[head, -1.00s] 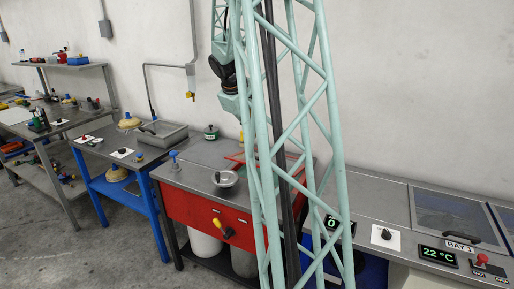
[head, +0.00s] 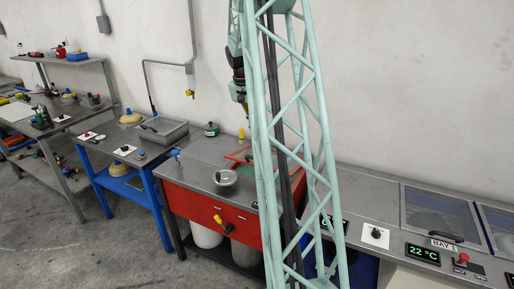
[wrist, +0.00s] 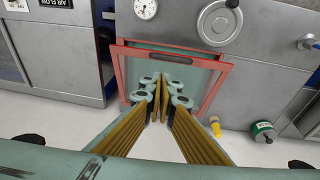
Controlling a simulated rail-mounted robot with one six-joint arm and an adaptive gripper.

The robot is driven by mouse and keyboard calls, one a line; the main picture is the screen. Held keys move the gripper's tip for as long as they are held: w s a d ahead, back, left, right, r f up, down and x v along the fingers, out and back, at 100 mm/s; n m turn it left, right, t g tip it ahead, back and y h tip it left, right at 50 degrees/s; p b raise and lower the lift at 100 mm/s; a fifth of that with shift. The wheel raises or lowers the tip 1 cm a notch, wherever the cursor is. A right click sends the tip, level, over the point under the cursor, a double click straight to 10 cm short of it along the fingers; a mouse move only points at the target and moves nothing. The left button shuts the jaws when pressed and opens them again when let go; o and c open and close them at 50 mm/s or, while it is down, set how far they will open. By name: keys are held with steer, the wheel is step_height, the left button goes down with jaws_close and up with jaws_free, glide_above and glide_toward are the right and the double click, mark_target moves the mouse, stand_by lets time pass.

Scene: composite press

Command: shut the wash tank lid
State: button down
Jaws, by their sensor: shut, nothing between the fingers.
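The wash tank lid, as I take it, is a red-framed pane (wrist: 218,85) in the wrist view, with a dark slot-like handle along its far bar. Its sides run back toward my fingers, and the pane looks greenish. In the head view its red frame (head: 238,155) lies over the steel top of the red cabinet, partly hidden by my lattice column. I cannot tell its exact tilt. My gripper (wrist: 163,84) is shut and empty, its fingertips together in front of the pane in the wrist view. In the head view my gripper (head: 243,106) hangs above the bench near the wall.
A round dial (wrist: 145,8) and a steel bowl-like part (head: 224,177) are on the red cabinet's top (head: 195,175). A green-lidded jar (head: 211,129) and a yellow bottle (head: 241,134) stand at the back. A bench with BAY 1 panels (head: 370,205) is at right.

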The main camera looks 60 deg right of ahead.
steer(key=m+y+p, duration=0.1)
steer(key=m+p, duration=0.2)
steer(key=m, duration=0.3)
steer(key=w+d+r+m+y+p, duration=0.1)
steer(key=m+p, duration=0.3)
steer(key=m, duration=0.2)
steer(key=d+m+y+p, duration=0.1)
steer(key=m+p, duration=0.2)
steer(key=m, duration=0.3)
steer(key=shift+w+d+r+y, duration=0.25)
steer(key=shift+r+y, duration=0.05)
steer(key=shift+y, duration=0.1)
steer(key=shift+f, duration=0.15)
steer(key=f, duration=0.9)
steer(key=a+f+p, duration=0.1)
steer(key=f, duration=0.3)
steer(key=shift+f, duration=0.35)
steer(key=shift+s+t, duration=0.1)
steer(key=shift+t, duration=0.2)
